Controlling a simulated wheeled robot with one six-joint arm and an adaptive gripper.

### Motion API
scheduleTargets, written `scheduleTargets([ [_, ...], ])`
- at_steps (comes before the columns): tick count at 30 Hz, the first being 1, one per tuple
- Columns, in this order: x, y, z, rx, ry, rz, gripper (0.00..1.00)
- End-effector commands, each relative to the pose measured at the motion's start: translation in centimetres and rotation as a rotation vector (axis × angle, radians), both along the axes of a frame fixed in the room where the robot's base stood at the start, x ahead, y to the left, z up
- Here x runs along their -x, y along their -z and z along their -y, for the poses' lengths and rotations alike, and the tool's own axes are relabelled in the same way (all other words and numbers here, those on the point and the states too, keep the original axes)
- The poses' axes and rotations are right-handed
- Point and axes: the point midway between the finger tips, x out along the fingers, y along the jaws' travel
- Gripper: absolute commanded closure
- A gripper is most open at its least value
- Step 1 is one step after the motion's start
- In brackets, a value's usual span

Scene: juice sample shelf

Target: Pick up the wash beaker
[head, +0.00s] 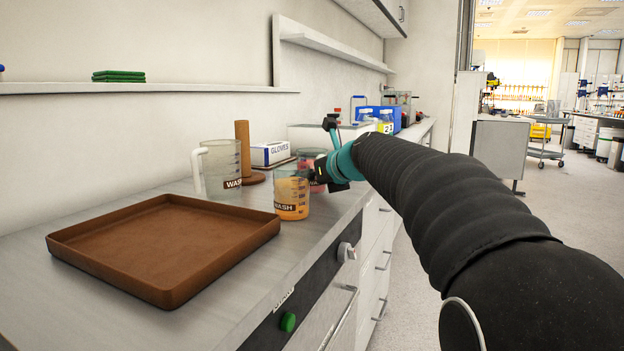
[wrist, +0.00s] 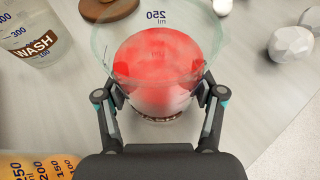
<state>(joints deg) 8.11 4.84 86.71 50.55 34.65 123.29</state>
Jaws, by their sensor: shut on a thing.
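A clear beaker with red contents (wrist: 158,62) is between the fingers of my gripper (wrist: 160,90), which is shut on it; its front reads "250 ml", reversed. In the head view this red beaker (head: 312,156) is partly hidden behind an orange-filled beaker labelled WASH (head: 291,196), and my gripper (head: 326,172) is at its right side. I cannot tell whether its base is off the counter. A larger clear jug with a handle, also labelled WASH (head: 219,165), stands to the left. The jug (wrist: 32,38) and orange beaker (wrist: 38,166) also show in the wrist view.
A brown tray (head: 165,292) lies empty on the counter (head: 60,215) at the front left. A wooden post on a round base (head: 243,146) and a gloves box (head: 270,153) stand behind the beakers. Pale faceted lumps (wrist: 290,43) lie right of the held beaker in the wrist view.

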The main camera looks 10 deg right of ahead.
Motion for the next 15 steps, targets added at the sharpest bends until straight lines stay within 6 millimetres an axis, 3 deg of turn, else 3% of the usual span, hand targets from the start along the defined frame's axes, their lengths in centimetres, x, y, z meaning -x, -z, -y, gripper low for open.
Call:
scheduleTargets([
  [6,0.0,-4.1,0.0,0.001,0.0,0.005,0.81],
  [15,4.1,-7.6,5.7,0.0,0.005,0.004,0.81],
])
